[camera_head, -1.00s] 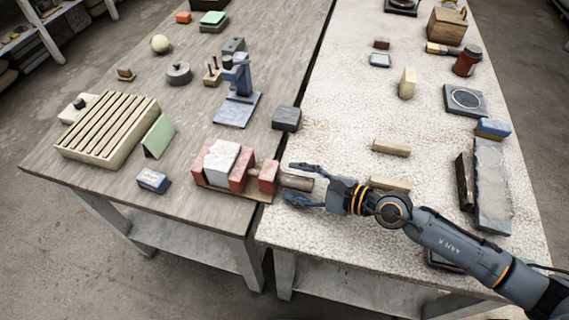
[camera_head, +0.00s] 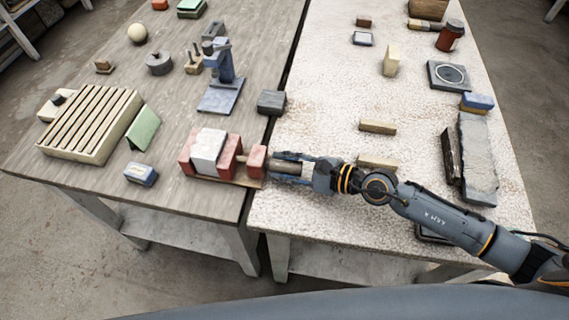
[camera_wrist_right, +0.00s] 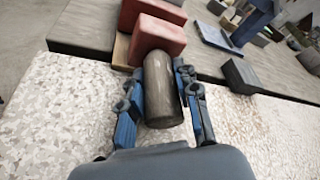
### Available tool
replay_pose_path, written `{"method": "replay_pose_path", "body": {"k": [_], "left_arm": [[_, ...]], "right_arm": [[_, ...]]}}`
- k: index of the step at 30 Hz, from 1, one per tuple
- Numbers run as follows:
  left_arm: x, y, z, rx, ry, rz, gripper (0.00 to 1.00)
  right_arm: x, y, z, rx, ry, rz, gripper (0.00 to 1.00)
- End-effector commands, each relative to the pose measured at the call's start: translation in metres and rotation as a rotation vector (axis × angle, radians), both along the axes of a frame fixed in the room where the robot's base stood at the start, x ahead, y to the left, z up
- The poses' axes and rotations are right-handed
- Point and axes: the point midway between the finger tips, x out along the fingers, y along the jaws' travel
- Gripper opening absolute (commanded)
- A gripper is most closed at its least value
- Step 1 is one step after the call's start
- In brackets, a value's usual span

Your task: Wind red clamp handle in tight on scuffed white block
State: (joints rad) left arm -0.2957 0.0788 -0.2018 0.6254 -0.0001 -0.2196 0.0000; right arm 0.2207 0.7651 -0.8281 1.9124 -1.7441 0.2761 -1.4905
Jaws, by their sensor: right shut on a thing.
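The red clamp (camera_head: 187,160) stands near the front right edge of the grey wooden table, with the white block (camera_head: 208,146) between its red jaws. Its right red jaw (camera_head: 257,160) also shows in the right wrist view (camera_wrist_right: 158,36). A dark cylindrical handle (camera_wrist_right: 160,95) sticks out from that jaw toward my right gripper. My right gripper (camera_head: 290,167) is shut on the handle, with one blue finger on each side of it in the right wrist view (camera_wrist_right: 160,108). Whether the block touches both jaws is hard to tell. My left gripper is not in view.
A small dark block (camera_head: 271,102) sits behind the handle near the table gap. A blue stand (camera_head: 222,92) is behind the clamp, and a blue-white block (camera_head: 141,174) lies to its left.

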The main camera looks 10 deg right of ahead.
Motion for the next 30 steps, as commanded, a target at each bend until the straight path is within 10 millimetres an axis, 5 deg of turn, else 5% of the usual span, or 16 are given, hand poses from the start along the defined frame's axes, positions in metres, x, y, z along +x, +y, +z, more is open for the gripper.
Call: {"method": "replay_pose_path", "body": {"k": [30], "left_arm": [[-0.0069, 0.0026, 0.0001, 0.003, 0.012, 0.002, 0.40]], "right_arm": [[-0.0012, 0.0005, -0.0027, 0.170, 0.548, 0.005, 0.00]]}}
